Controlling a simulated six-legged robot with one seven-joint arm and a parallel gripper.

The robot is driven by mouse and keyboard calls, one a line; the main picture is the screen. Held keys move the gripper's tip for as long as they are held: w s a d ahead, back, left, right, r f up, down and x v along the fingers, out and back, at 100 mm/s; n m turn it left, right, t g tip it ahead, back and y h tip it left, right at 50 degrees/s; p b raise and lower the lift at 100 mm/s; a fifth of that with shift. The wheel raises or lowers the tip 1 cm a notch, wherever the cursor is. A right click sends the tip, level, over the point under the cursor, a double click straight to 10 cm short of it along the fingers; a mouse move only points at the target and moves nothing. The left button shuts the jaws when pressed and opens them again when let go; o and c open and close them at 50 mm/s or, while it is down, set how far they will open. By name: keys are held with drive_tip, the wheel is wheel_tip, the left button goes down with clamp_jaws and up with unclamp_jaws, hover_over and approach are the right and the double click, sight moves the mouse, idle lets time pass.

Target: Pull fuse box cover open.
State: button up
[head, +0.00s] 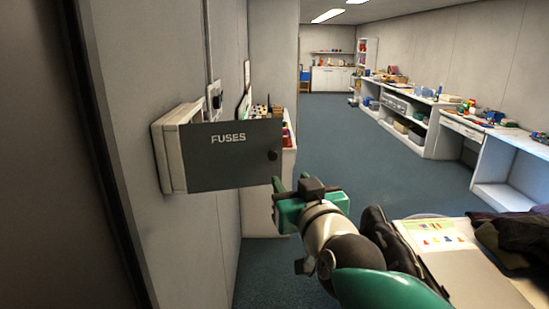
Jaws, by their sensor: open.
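The fuse box (169,155) is a pale box on the wall at the left. Its dark grey cover (222,168), marked "FUSES", stands out from the wall into the room, swung away from the box, with its lettered face towards me. A small black knob (272,155) sits near the cover's free right edge. The inside of the box is hidden behind the cover. My gripper (291,182), with green fingers, is open and empty. It is just right of and below the cover's lower right corner; whether it touches the cover I cannot tell.
A dark door frame (90,130) is close at the left. A cabinet with items on top (262,215) stands behind the cover. A long workbench (430,103) lines the right wall. A surface with a colourful sheet (440,239) is at the lower right. The blue floor (330,135) between is clear.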

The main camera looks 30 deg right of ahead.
sight(274, 156)
drive_tip(key=x, duration=1.3)
drive_tip(key=shift+w, duration=0.2)
drive_tip(key=shift+c, duration=0.2)
clamp_jaws()
